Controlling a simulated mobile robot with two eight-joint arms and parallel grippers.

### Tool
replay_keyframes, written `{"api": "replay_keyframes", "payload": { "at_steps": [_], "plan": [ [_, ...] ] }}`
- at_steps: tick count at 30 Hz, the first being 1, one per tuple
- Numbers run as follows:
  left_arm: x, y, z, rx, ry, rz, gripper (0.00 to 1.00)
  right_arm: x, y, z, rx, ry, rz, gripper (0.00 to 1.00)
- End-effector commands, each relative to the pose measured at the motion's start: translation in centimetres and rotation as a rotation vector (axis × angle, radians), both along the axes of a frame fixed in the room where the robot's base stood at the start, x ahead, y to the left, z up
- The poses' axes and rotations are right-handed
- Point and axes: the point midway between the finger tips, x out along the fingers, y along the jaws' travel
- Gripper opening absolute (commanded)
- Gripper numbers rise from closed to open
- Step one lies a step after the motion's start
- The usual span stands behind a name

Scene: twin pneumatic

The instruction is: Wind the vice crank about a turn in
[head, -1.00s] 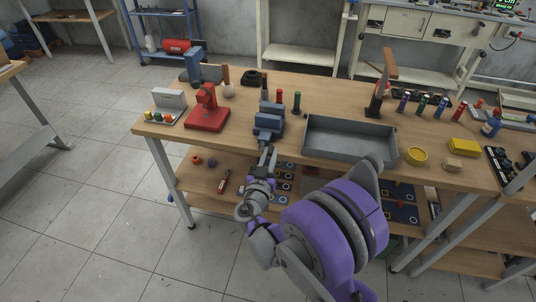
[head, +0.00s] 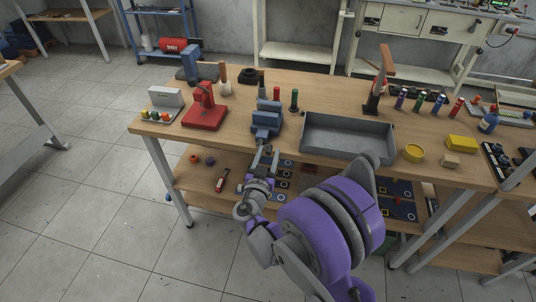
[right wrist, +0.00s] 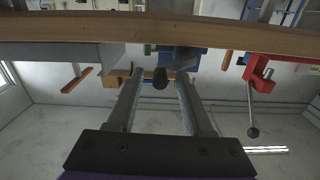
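The blue-grey vice (head: 266,120) stands at the front edge of the wooden table, left of the grey tray; it also shows in the right wrist view (right wrist: 182,58). A dark round knob (right wrist: 160,78), seemingly on the vice's crank, shows in the right wrist view. My right gripper (head: 266,156) is just in front of the vice, below the table's front edge. In the right wrist view (right wrist: 159,80) its two fingers are apart, with the knob between their tips and gaps beside it. The crank is hard to make out in the head view. My left gripper is out of view.
A red press (head: 205,108) with a lever stands left of the vice, and a grey tray (head: 348,154) stands to its right. Small bottles and tools line the back. A lower shelf (head: 205,190) lies under the table.

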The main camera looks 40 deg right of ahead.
Motion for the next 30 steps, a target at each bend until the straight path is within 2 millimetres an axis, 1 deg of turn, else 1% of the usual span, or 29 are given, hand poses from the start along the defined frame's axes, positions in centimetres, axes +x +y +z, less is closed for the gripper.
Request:
{"api": "replay_keyframes", "payload": {
  "at_steps": [7,11,14,21,24,27,30],
  "plan": [
    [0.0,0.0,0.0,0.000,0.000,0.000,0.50,0.0,0.0,0.0,0.000,0.000,0.000,0.51],
    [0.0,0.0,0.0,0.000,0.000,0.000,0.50,-0.5,0.7,0.0,0.000,0.000,0.002,0.51],
    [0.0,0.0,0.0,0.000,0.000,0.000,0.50,-1.5,1.9,0.0,0.001,0.001,0.004,0.51],
    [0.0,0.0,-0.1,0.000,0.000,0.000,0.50,-4.7,5.7,0.0,0.000,0.000,0.005,0.51],
    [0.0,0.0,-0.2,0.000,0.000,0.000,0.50,-5.7,6.9,0.0,0.001,0.001,0.004,0.51],
    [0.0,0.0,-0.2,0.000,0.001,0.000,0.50,-6.5,7.7,0.0,0.000,0.000,0.003,0.51],
    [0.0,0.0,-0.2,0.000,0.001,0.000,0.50,-6.9,8.1,0.0,0.000,0.000,0.001,0.51]
  ]
}}
